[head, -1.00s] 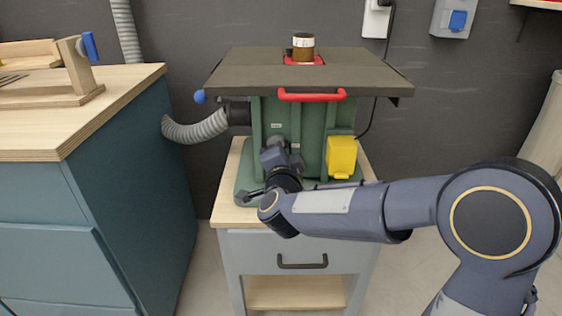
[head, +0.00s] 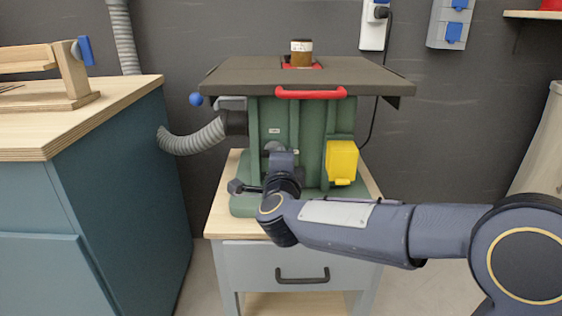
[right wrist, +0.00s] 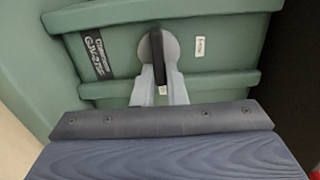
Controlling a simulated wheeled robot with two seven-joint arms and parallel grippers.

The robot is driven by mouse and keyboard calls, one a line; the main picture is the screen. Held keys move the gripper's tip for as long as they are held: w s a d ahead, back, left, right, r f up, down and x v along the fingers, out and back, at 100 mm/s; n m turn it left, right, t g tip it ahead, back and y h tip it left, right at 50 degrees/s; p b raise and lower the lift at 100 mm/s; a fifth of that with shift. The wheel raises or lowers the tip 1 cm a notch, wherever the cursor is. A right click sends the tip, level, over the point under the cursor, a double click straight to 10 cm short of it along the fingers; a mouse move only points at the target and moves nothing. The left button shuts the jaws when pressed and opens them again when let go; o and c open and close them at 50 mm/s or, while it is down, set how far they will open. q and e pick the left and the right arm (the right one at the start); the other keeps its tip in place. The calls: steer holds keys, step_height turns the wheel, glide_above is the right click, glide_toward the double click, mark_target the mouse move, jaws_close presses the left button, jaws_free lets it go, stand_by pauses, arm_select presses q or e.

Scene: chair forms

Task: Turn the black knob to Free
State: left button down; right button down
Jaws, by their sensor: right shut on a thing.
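The black knob (right wrist: 157,58) is a bar-shaped handle on a round grey disc, set on the green machine body. In the right wrist view it stands nearly upright in the picture. My right gripper (right wrist: 159,87) is shut on its lower end, with a pale finger on each side. In the head view my right gripper (head: 281,160) is at the machine's front and hides most of the knob; part of the grey disc (head: 273,147) shows above it. A small white label (right wrist: 201,47) sits right of the disc; its word is too small to read. My left gripper is out of view.
The machine has a dark tabletop (head: 230,77), a red front handle (head: 310,94) and a yellow box (head: 342,161). A dark-ended rod (head: 236,187) sticks out left of my gripper. A grey hose (head: 190,138) and blue cabinet (head: 150,190) are at left.

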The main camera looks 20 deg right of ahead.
steer(key=c, duration=1.5)
jaws_free()
steer(key=shift+o, duration=0.2)
steer(key=p+v, duration=0.2)
steer(key=v, duration=0.6)
steer(key=shift+d, duration=0.1)
